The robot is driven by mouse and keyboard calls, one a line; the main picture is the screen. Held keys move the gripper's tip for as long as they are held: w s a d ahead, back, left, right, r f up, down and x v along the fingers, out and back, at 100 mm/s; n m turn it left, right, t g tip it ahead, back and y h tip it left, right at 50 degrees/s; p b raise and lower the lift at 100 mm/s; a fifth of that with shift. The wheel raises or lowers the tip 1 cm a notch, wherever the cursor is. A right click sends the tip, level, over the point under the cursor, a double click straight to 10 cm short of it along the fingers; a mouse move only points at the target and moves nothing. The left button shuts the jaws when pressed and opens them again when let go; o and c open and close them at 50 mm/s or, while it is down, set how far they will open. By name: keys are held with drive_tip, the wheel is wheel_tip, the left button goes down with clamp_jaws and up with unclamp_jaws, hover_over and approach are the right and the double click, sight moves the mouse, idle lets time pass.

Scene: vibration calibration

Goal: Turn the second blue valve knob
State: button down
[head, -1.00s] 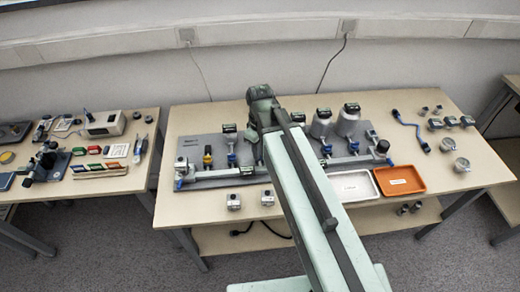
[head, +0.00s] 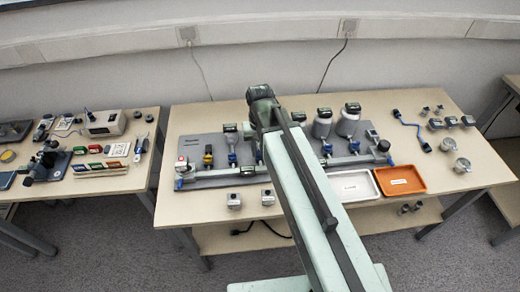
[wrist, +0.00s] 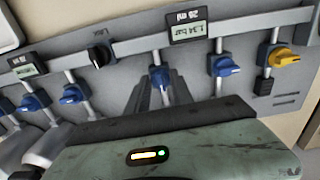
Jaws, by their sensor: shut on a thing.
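In the wrist view, my gripper (wrist: 161,92) reaches up from the bottom edge with its dark fingers on both sides of a blue valve knob (wrist: 160,74). The fingers are shut on this knob, which sits on a vertical grey pipe stub. Another blue knob (wrist: 224,66) is to its right, with a yellow knob (wrist: 287,57) beyond. More blue knobs, one of them here (wrist: 75,94), are to the left. In the head view, my arm hides the gripper and the held knob. The yellow knob (head: 208,155) and a blue knob (head: 232,157) show left of the arm.
The grey valve panel (head: 196,142) lies on the wooden table. A white tray (head: 352,198) and an orange tray (head: 403,190) are right of my arm.

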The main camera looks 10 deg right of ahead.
drive_tip(key=shift+m, duration=0.3)
drive_tip(key=c, duration=1.1)
unclamp_jaws()
drive_tip(key=shift+c, duration=0.2)
wheel_tip(320, 180, up, 8)
drive_tip(key=p, duration=0.8)
drive_tip(key=shift+f, duration=0.1)
